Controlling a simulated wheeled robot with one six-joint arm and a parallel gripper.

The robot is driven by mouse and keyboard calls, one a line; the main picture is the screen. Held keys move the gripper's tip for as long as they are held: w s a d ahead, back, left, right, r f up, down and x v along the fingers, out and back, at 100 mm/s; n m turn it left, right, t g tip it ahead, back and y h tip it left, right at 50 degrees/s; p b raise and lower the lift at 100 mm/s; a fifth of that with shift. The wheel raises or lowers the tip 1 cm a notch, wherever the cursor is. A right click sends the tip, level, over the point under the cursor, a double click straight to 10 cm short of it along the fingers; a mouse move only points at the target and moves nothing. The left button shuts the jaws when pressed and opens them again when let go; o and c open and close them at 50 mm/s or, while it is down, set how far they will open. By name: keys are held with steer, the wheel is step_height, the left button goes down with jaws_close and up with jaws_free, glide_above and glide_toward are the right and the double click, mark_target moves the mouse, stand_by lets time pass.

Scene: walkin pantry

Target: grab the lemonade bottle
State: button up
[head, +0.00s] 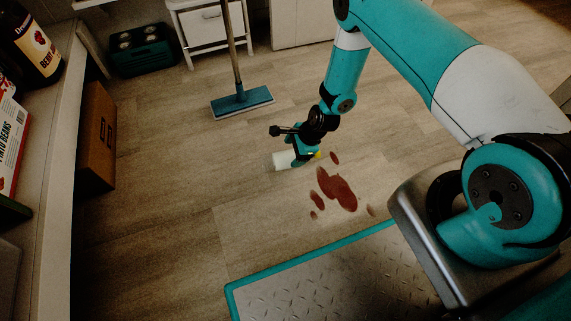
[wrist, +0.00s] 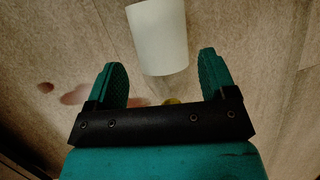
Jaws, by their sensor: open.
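The lemonade bottle (head: 283,161) lies on its side on the floor, with a white label and a yellow cap. In the wrist view its white label (wrist: 159,36) is at the top, and its clear neck runs down between the fingers. The yellow cap shows only as a sliver by the palm. My gripper (head: 305,157) is down over the bottle, and partly hides it in the head view. In the wrist view my gripper (wrist: 163,75) is open, with a gap between each finger and the bottle.
Dark red spill patches (head: 338,190) lie on the floor near the cap end. A teal mop (head: 242,101) stands behind. A cardboard box (head: 97,140) and a shelf with goods (head: 60,170) are at left. A dark green crate (head: 140,50) stands at the back.

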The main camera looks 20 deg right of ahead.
mark_target(290, 155)
steer(key=shift+b+x, duration=2.4)
steer(key=shift+x, duration=0.5)
steer(key=shift+r, duration=0.1)
steer(key=shift+c, duration=0.2)
steer(key=c, duration=0.6)
